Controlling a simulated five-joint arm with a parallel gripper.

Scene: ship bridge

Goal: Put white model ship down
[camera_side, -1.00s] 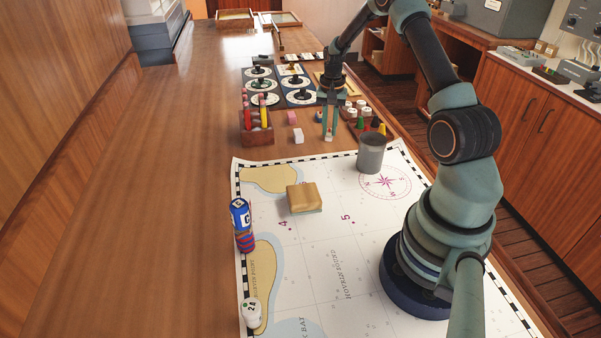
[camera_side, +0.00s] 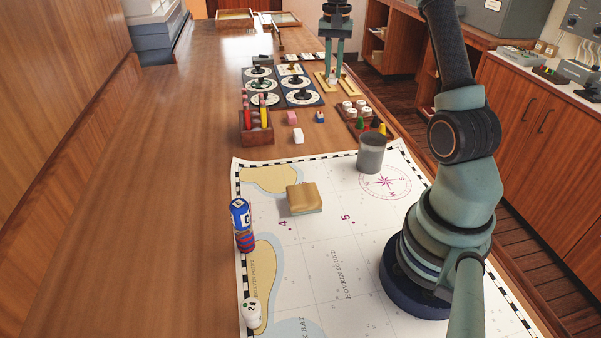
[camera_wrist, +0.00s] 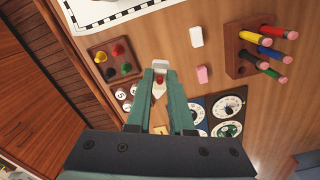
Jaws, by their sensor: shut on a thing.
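My gripper (camera_side: 333,74) is over the far right part of the table, at the yellow wooden strips (camera_side: 346,86). In the wrist view its two fingers (camera_wrist: 160,80) are closed around the white model ship (camera_wrist: 159,91), which has a dark red part on top. In the side view only a little white shows between the fingertips, and the fingers hide most of the ship. I cannot tell whether its underside touches the strips or the table.
Round dial cards (camera_side: 263,85) lie left of the gripper. White round pieces (camera_side: 355,106) and a tray of coloured pawns (camera_side: 373,125) are nearer. A pencil holder (camera_side: 256,133), small blocks (camera_side: 298,136) and a grey cup (camera_side: 371,152) stand nearby. The left table is clear.

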